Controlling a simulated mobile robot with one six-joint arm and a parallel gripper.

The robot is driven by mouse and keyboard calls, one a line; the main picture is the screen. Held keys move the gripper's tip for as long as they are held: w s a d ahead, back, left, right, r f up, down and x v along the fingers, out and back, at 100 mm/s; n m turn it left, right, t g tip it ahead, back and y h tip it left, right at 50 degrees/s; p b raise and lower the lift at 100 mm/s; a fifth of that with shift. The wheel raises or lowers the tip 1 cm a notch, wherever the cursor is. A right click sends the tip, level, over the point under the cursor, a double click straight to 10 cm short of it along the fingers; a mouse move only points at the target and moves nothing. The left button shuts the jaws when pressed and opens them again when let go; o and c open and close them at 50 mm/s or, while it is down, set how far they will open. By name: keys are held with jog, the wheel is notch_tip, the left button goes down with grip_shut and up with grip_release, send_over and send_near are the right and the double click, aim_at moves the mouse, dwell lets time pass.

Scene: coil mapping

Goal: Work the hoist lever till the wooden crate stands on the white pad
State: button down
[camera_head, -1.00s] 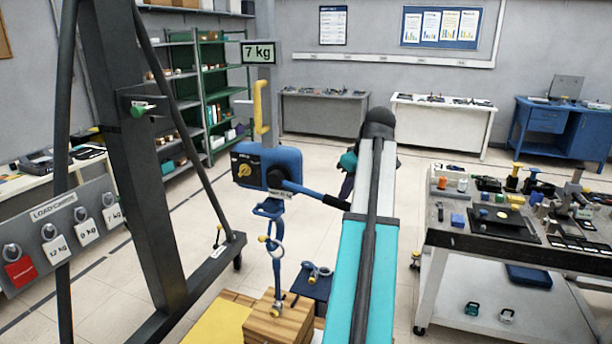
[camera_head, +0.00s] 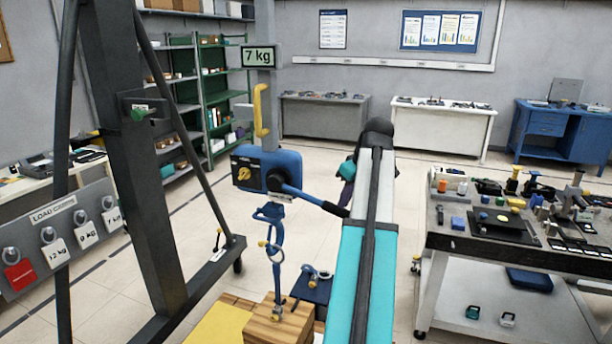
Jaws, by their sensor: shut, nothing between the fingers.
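The blue lever hoist (camera_head: 268,168) hangs under a 7 kg display (camera_head: 259,57). Its lever (camera_head: 312,199) points right and slightly down, and its dark grip end lies close to my arm. The wooden crate (camera_head: 272,328) hangs below on the hoist's hook and shackle (camera_head: 274,252), at the bottom edge of the picture. Its underside is cut off, so I cannot tell what it touches. I cannot make out the white pad. My gripper (camera_head: 346,192) is shut and empty near the lever's end, mostly hidden behind my arm. I cannot tell whether it touches the lever.
A yellow surface (camera_head: 218,326) lies left of the crate. A dark box with a shackle (camera_head: 313,286) stands behind it. The dark hoist frame (camera_head: 150,170) and load card board (camera_head: 62,232) fill the left. A cluttered workbench (camera_head: 470,243) stands right; floor behind is clear.

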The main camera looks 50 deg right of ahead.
notch_tip(320, 180, up, 7)
jog(key=p, duration=0.3)
jog(key=shift+s+p, duration=0.15)
jog(key=shift+p, duration=0.25)
notch_tip(320, 180, up, 10)
jog(key=w+p, duration=0.2)
jog(key=p, duration=0.3)
jog(key=shift+a, duration=0.25)
jog(key=shift+f, duration=0.2)
notch_tip(320, 180, down, 7)
jog(key=s+b, duration=0.1)
jog(key=b, duration=0.1)
jog(key=shift+d, duration=0.15)
dwell(0.3)
